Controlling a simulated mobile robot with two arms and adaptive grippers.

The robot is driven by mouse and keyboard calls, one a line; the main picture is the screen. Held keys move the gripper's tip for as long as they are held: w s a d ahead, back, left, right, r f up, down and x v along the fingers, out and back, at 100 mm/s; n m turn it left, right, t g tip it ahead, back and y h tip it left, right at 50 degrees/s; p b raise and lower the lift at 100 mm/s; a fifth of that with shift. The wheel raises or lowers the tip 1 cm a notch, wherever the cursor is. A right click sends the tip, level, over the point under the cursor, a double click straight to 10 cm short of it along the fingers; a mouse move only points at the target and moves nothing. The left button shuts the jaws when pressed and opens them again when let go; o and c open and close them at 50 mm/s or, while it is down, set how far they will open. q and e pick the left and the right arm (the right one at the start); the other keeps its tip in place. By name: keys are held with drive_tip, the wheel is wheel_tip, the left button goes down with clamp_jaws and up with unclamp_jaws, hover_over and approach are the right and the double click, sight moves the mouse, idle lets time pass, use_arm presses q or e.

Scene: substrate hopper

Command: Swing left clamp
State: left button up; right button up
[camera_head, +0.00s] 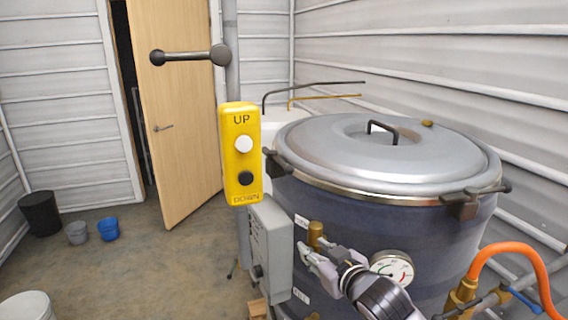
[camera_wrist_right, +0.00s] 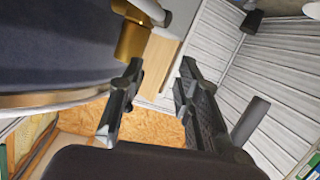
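The large dark blue vessel (camera_head: 350,218) has a round grey lid (camera_head: 385,150) that lies on its rim. The left clamp (camera_head: 279,163) is a dark metal piece with a bar at the left edge of the lid. A second clamp (camera_head: 462,204) sits at the front right of the rim. My right gripper (camera_head: 318,256) is low in front of the vessel, below the left clamp and apart from it, next to a brass fitting (camera_head: 315,236). In the wrist view its fingers (camera_wrist_right: 157,100) are spread with nothing between them. My left gripper is not in view.
A yellow UP/DOWN control box (camera_head: 240,155) and a grey box (camera_head: 270,247) stand left of the vessel. A pressure gauge (camera_head: 392,268) and an orange hose (camera_head: 518,252) are at the front right. Open floor (camera_head: 140,270) lies left, with buckets and a door (camera_head: 172,110).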

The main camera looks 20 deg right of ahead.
drive_tip(key=w+d+r+t+y, duration=0.1)
drive_tip(key=w+r+t, duration=0.2)
drive_tip(key=r, duration=1)
drive_tip(key=p, duration=0.6)
approach(284, 165)
drive_tip(key=shift+n, duration=0.3)
drive_tip(key=w, duration=0.9)
drive_tip(key=shift+a, duration=0.4)
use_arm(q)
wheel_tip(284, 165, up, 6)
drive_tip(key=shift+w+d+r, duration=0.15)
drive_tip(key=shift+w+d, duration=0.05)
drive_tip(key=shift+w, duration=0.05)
use_arm(e)
drive_tip(key=shift+w+a+f, duration=0.15)
drive_tip(key=shift+w, duration=0.9)
drive_tip(key=shift+c, duration=0.5)
clamp_jaws()
